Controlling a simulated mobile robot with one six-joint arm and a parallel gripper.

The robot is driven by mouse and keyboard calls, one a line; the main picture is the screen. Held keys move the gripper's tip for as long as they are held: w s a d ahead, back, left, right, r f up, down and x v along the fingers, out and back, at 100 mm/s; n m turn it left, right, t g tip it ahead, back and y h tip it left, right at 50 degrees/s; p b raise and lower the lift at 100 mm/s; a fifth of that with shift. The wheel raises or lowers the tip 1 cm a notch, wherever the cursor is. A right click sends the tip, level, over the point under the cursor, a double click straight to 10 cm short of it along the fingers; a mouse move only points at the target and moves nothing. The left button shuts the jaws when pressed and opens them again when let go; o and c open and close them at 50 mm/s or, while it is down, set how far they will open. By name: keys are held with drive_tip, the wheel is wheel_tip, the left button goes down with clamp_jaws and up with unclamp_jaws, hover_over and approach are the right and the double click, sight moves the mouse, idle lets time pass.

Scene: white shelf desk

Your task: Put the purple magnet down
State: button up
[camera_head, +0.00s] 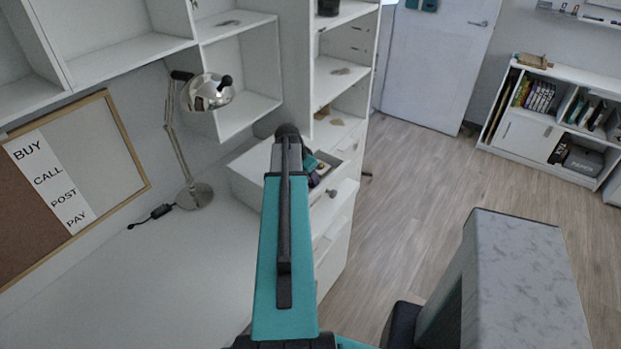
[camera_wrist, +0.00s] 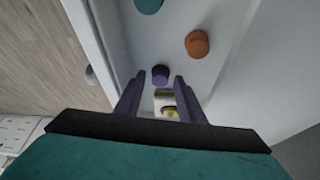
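The purple magnet (camera_wrist: 160,75) shows in the wrist view, between and just beyond the tips of my gripper (camera_wrist: 160,82). Gaps show between the magnet and both dark fingers, so the gripper looks open and not clamped on it. The magnet appears to rest on the white floor of an open drawer; exact contact is hard to tell. In the head view my arm hides most of the gripper and the purple magnet.
The open drawer (camera_head: 345,172) sits in the white shelf desk, with its walls close around my gripper. A lamp (camera_head: 195,194) stands on the desk left of my arm. Shelves (camera_head: 340,80) rise behind the drawer.

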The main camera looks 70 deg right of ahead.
drive_tip(key=shift+r, duration=0.15)
drive_tip(key=b+v, duration=0.2)
drive_tip(key=v, duration=1)
drive_tip(key=shift+b, duration=0.3)
drive_tip(key=shift+d, duration=0.1)
idle(0.9)
